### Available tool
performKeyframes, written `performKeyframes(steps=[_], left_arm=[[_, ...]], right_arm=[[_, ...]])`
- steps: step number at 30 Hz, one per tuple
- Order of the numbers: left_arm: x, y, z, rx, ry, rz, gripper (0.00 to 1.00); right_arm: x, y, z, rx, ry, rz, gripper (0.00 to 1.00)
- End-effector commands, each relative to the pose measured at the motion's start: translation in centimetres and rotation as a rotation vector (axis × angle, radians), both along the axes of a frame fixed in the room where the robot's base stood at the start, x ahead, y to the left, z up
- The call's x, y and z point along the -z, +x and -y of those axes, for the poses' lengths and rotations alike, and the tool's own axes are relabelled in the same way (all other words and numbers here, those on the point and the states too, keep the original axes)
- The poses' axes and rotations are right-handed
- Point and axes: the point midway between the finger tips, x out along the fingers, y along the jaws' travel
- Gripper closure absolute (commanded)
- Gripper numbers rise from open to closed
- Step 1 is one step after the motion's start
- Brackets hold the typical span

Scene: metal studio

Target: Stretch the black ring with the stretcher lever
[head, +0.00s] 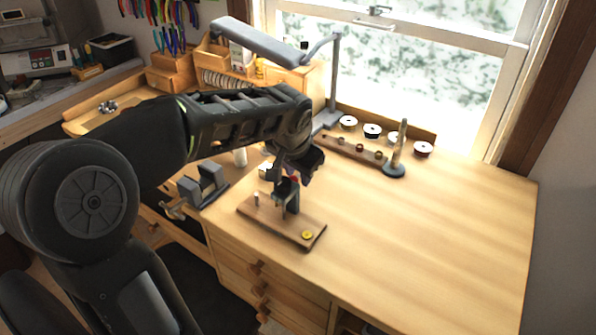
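My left gripper (290,180) hangs down from the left arm, over a small wooden board (270,222) near the front edge of the bench. A dark upright device (291,204), which looks like the stretcher, stands on this board just under the gripper. A small red spot shows close to the fingers. The gripper covers the device's top, so I cannot make out the lever or whether the fingers are open or shut. A yellow disc (307,235) and a short pale peg (257,199) are on the board. I cannot pick out the black ring. My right gripper is not in view.
A wooden strip with small rings (348,146), a tapered post on a dark round base (394,171) and several round dishes (423,149) stand by the window. A grey vise (203,186) is left of the board. The bench's right side is clear.

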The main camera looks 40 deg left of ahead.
Motion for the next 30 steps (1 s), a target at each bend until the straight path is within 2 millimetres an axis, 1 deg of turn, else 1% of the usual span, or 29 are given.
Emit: performKeyframes(steps=[5, 16, 30], left_arm=[[0.00, -0.01, 0.00, 0.000, 0.000, 0.000, 0.70], [-0.03, -0.01, 0.00, -0.001, 0.000, 0.000, 1.00], [0.05, -0.12, -0.03, -0.001, 0.000, -0.004, 1.00]], right_arm=[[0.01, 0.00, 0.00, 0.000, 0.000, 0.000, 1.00], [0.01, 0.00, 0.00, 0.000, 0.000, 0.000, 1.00], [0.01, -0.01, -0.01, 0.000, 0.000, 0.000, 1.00]])
